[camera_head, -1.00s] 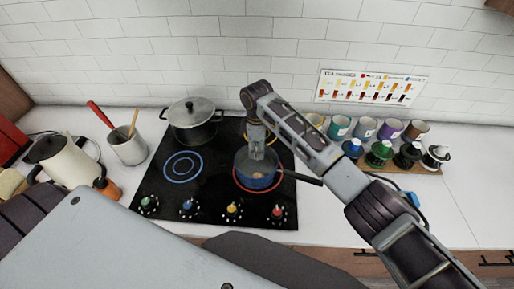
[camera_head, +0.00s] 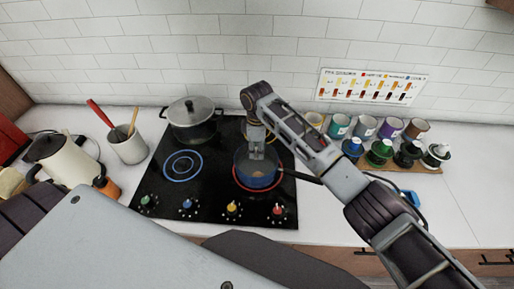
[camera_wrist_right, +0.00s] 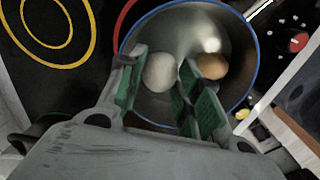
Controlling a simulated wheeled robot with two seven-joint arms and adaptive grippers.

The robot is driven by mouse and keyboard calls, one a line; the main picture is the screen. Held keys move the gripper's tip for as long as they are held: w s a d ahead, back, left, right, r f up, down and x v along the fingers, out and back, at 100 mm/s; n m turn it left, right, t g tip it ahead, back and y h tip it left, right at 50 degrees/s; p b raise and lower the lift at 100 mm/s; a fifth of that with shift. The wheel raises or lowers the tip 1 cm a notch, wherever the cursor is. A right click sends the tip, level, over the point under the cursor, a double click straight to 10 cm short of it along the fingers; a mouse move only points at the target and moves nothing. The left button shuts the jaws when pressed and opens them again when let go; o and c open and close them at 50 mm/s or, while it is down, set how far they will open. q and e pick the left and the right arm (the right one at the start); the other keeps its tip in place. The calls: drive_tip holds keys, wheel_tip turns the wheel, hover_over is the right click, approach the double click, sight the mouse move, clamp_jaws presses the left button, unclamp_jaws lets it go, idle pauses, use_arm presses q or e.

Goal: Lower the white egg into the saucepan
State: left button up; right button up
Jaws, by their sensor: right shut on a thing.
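The blue saucepan (camera_head: 257,183) stands on the red-ringed burner at the right front of the hob, its dark handle pointing right. In the right wrist view I look into its shiny grey inside (camera_wrist_right: 200,28). My right gripper (camera_head: 256,155) points down into the saucepan. In the wrist view its green-padded fingers (camera_wrist_right: 163,68) are shut on the white egg (camera_wrist_right: 158,74), inside the outline of the rim. A brown egg (camera_wrist_right: 212,67) lies in the saucepan, just right of the fingers. The white egg's gap to the pan floor cannot be judged. My left gripper is not in view.
A lidded pot (camera_head: 192,120) stands at the hob's back left. Coloured knobs (camera_head: 232,208) line the front. A utensil cup (camera_head: 128,145) and a cream kettle (camera_head: 65,162) stand left. Cups and bottles (camera_head: 380,150) crowd the right, beyond my right arm.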

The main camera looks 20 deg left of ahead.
drive_tip(key=shift+f+b, duration=0.4)
drive_tip(key=shift+f, duration=0.9)
idle(1.5)
drive_tip(key=o, duration=0.7)
drive_tip(key=shift+o, duration=0.2)
drive_tip(key=shift+r, duration=6.05)
drive_tip(key=shift+f, duration=0.1)
